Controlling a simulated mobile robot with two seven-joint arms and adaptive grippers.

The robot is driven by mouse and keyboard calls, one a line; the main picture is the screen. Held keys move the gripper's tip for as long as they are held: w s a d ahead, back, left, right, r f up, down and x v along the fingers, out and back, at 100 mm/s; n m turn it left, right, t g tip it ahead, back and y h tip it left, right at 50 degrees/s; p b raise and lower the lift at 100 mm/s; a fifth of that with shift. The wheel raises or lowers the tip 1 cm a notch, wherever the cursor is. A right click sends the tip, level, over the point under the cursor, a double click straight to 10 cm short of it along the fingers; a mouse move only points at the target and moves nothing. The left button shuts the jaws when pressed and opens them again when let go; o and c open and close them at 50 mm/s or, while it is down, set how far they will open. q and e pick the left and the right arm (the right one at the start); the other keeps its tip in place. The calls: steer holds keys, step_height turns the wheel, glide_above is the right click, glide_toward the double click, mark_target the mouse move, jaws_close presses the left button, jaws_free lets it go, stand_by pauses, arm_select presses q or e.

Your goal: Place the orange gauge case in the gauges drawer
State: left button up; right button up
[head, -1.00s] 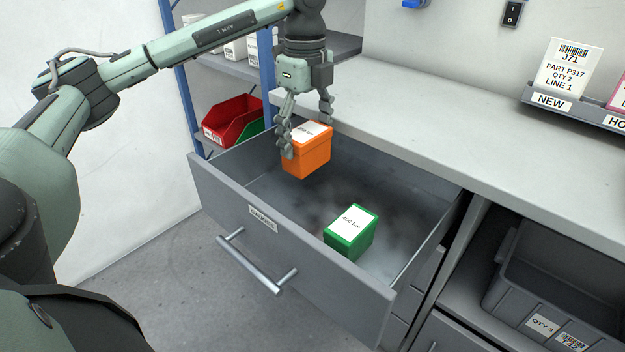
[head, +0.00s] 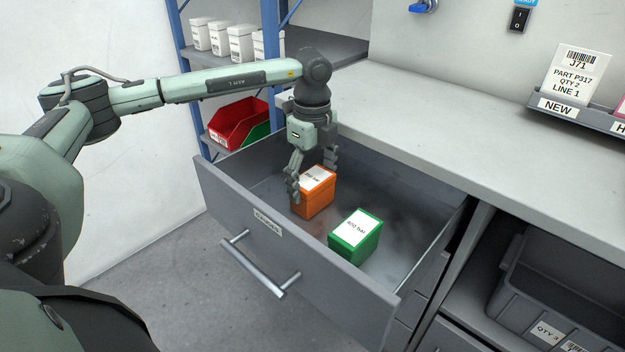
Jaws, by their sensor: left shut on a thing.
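The orange gauge case (head: 314,199) has a white label on top and is inside the open gauges drawer (head: 225,201), toward its left part. My left gripper (head: 312,182) reaches down into the drawer and is shut on the orange case, with a finger on either side. The case is low, at or close to the drawer floor; I cannot tell whether it touches. The drawer is grey, pulled out, with a label and a bar handle (head: 252,265) on its front. My right gripper is not in view.
A green case (head: 355,238) labelled 400 bar stands in the drawer, right of the orange one. The worktop (head: 430,145) edge runs behind the drawer. A shelf with red bin (head: 237,122) is at the back left; a grey crate (head: 550,290) is at the right.

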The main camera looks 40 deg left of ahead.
mark_target(313, 177)
arm_select(q)
steer(key=o, duration=1.1)
step_height(313, 177, up, 12)
